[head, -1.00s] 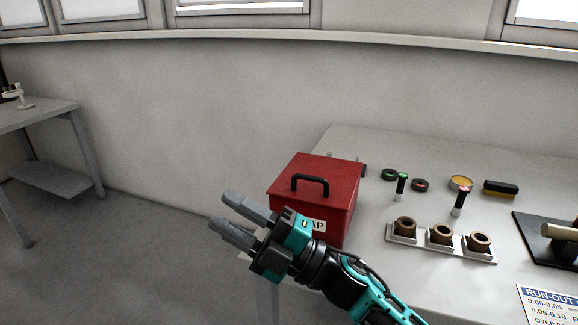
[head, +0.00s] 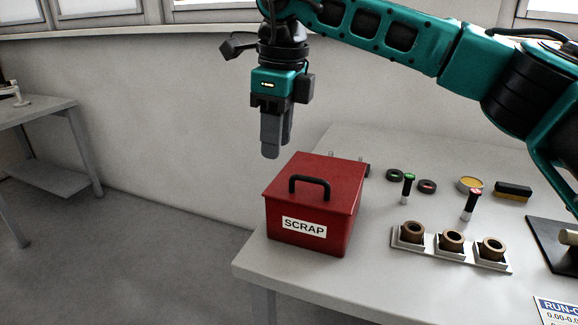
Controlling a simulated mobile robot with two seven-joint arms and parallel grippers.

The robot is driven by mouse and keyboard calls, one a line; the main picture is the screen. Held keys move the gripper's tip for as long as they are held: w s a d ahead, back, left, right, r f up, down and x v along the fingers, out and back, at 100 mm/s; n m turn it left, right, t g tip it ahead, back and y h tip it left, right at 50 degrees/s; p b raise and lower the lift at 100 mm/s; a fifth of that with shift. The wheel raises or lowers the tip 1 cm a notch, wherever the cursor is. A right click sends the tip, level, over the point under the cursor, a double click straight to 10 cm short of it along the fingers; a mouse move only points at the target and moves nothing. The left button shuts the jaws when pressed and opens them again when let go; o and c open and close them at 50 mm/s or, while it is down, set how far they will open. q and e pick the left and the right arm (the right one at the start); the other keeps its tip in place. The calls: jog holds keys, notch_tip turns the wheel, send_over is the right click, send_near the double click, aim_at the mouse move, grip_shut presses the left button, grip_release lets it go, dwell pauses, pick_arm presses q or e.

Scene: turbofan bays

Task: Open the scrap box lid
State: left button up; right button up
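The red scrap box (head: 335,225) stands at the left corner of the grey table, with a white SCRAP label on its front. Its lid (head: 335,175) is shut and has a black arched handle (head: 310,184) on top. My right gripper (head: 278,150) points down above the back left of the box, behind the handle and apart from it. Its two grey fingers look apart, with nothing between them. My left gripper is not in view.
To the right on the table (head: 380,285) are a holder with three brown bushings (head: 451,242), green and red gauges (head: 407,188), rings, a yellow-topped tin (head: 470,184) and a brush-like block (head: 513,191). Another table (head: 40,115) stands at the far left. The wall is behind.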

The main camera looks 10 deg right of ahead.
aim_at(302, 179)
jog(key=w+d+r+h, duration=0.2)
jog(key=d+r, duration=0.2)
jog(key=shift+m+t, duration=0.3)
jog(key=shift+t, duration=0.1)
jog(key=f, duration=0.4)
jog(key=w+f, duration=0.1)
jog(key=f, duration=0.3)
jog(key=d+f+b, duration=0.1)
jog(key=f, duration=0.3)
jog(key=shift+w+d+f, duration=0.1)
jog(key=shift+w+f, duration=0.1)
jog(key=shift+w, duration=0.05)
grip_shut()
